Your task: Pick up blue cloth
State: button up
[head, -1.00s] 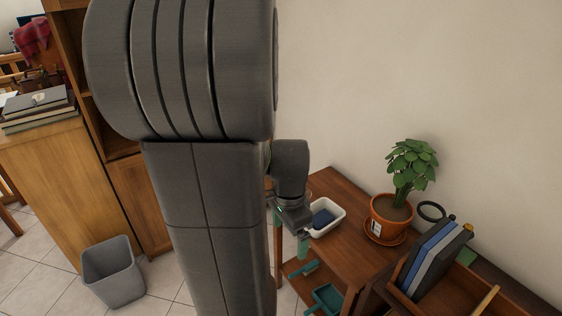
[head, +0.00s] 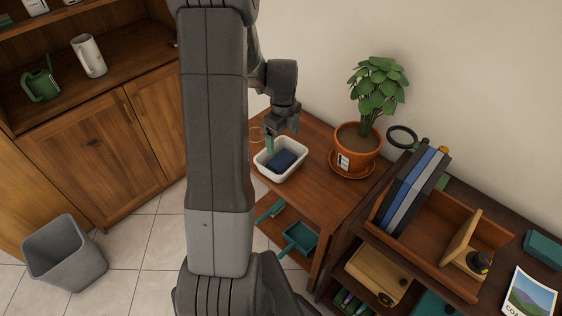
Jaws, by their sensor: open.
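The blue cloth (head: 283,160), a dark blue folded piece, lies inside a white tray (head: 295,171) on the small wooden table in the head view. My gripper (head: 270,143) is above the tray's back edge, pointing down, close to the cloth. The gripper is open, and a green finger shows beside the tray's rim. The other finger is hard to make out. Whether it touches the tray or cloth I cannot tell.
A potted plant (head: 357,146) stands on the table to the right of the tray. A wooden organizer (head: 425,240) with upright binders is further right. A teal dustpan (head: 299,238) lies on the shelf below. A grey bin (head: 64,255) stands on the floor at left.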

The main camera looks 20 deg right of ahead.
aim_at(281, 160)
jog(key=shift+w+a+f+p, duration=0.1)
jog(key=shift+f+p, duration=0.1)
jog(key=shift+f, duration=2.2)
jog(key=shift+w+a+f+p, duration=0.1)
jog(key=shift+f+p, duration=0.05)
jog(key=shift+f, duration=2.2)
jog(key=c, duration=0.6)
